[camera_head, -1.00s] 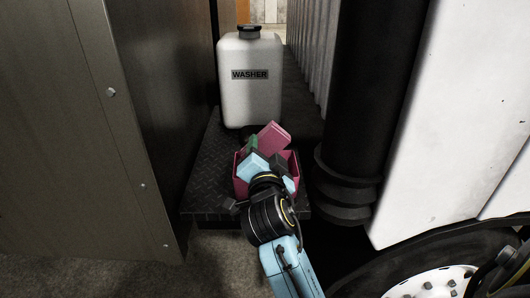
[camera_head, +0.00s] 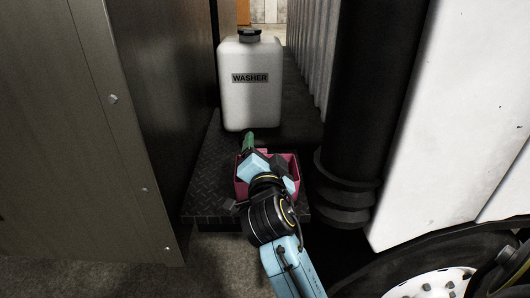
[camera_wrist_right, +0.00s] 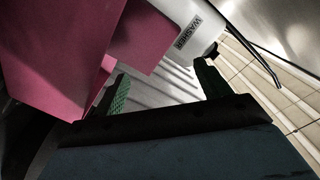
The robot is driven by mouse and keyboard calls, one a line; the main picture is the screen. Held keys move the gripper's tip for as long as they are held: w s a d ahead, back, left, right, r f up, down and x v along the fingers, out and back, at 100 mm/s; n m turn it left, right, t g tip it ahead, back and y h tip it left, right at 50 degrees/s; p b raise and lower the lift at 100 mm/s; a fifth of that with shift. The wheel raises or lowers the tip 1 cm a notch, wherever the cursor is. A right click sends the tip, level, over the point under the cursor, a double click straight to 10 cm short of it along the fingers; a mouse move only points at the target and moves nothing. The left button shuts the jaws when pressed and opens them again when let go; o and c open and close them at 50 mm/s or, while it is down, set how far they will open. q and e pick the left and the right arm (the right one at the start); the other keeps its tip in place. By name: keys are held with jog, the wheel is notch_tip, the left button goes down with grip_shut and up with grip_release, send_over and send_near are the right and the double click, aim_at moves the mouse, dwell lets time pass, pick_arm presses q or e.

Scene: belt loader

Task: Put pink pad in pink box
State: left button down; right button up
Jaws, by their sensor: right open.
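The pink box (camera_head: 296,168) sits on the dark tread plate in the head view, partly covered by my right gripper (camera_head: 258,150). My right gripper is over the box, with one green finger pad standing clear at its far side. In the right wrist view the two green finger pads of the gripper (camera_wrist_right: 163,87) are apart, with nothing between them. Large pink surfaces (camera_wrist_right: 50,60) fill the left of that view; I cannot tell which belong to the box and which to the pink pad. The pad cannot be made out in the head view. My left gripper is not in view.
A white washer jug (camera_head: 250,100) stands behind the box on the tread plate (camera_head: 205,180). A tall metal panel (camera_head: 90,130) is at the left. A thick black pipe (camera_head: 370,90) and a white body panel (camera_head: 460,110) close off the right.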

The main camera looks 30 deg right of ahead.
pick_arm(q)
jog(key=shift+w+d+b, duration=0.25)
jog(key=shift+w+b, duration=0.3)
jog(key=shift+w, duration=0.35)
pick_arm(e)
jog(key=v, duration=0.7)
jog(key=shift+s, duration=0.25)
jog(key=shift+a+r, duration=0.1)
